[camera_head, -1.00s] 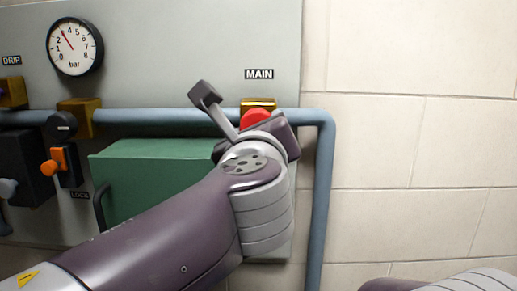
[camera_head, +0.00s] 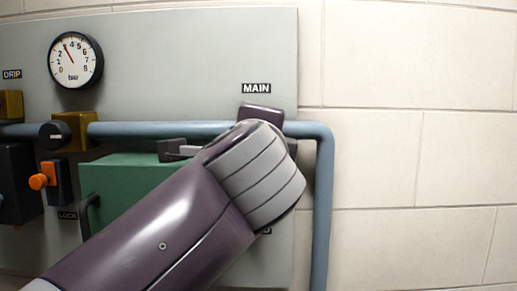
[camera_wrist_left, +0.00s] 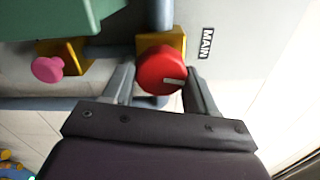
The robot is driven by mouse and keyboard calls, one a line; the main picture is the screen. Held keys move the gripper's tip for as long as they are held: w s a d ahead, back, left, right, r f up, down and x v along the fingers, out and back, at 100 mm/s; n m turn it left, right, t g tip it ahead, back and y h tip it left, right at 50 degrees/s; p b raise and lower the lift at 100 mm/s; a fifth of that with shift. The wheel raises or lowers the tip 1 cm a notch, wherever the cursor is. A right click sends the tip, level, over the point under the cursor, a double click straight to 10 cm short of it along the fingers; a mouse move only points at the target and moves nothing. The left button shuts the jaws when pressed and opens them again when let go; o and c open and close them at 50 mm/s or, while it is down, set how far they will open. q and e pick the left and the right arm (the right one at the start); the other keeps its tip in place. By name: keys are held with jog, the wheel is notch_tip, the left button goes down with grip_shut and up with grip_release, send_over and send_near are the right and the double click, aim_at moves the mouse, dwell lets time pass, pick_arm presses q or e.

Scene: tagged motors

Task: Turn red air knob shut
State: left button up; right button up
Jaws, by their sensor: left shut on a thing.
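The red knob (camera_wrist_left: 163,70) sits on a yellow valve block (camera_wrist_left: 148,42) by the MAIN label (camera_wrist_left: 206,43) in the left wrist view. Its white mark points toward the label side, crosswise to the blue-grey pipe (camera_wrist_left: 160,14). My left gripper (camera_wrist_left: 158,80) is shut on the red knob, with one finger on each side. In the head view my left wrist and forearm hide the knob and the fingertips below the MAIN label (camera_head: 256,88). My right gripper is not in view.
A green box (camera_head: 130,175) stands left of the valve. Farther left are a black knob (camera_head: 55,134), an orange switch (camera_head: 42,181) and a bar gauge (camera_head: 75,60). A pink knob (camera_wrist_left: 48,69) shows in the wrist view. Bare wall (camera_head: 415,155) lies to the right.

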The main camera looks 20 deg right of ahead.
pick_arm(q)
jog(key=shift+f+n+b, duration=0.15)
jog(key=shift+n+b, duration=0.25)
jog(key=shift+n, duration=0.7)
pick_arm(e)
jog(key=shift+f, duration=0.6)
